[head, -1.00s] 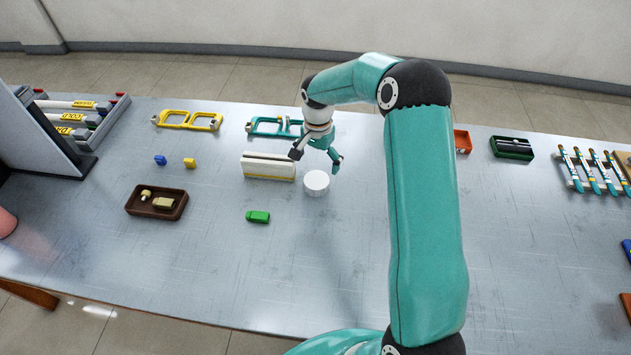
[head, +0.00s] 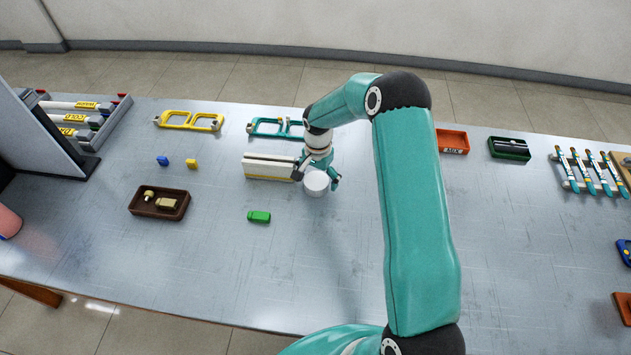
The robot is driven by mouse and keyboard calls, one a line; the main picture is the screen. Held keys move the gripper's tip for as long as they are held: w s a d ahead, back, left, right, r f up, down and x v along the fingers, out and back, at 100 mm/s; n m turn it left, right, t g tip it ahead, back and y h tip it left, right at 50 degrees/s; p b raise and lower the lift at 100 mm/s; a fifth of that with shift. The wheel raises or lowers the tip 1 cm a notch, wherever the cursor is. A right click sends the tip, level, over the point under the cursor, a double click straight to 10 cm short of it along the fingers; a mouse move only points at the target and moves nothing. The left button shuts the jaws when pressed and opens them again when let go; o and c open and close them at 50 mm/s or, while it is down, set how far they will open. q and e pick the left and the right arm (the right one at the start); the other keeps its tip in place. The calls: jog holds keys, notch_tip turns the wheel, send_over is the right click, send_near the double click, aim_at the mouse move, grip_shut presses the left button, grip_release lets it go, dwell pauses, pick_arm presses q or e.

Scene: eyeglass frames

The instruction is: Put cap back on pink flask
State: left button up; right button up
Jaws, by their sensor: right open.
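A white round cap-like piece (head: 316,187) sits on the table right of a white block. My right gripper (head: 317,179) is open over it, with one finger at its left side and one at its right. I cannot tell whether the fingers touch it. A pink rounded object (head: 7,222), which may be the pink flask, is cut off by the left edge of the view, so its top cannot be made out fully. My left gripper is not in view.
The white block (head: 269,172) stands close left of the gripper. Teal frames (head: 268,134) lie behind it. A green piece (head: 259,216) and a brown tray (head: 143,211) lie left of centre. An orange tray (head: 465,141) is right of my arm. The front middle table is clear.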

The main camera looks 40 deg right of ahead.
aim_at(318, 179)
jog(key=c, duration=1.1)
jog(key=shift+r, duration=0.15)
jog(key=shift+r, duration=0.6)
notch_tip(318, 179, up, 19)
jog(key=b, duration=0.2)
jog(key=shift+f+b, duration=0.2)
jog(key=shift+b, duration=0.1)
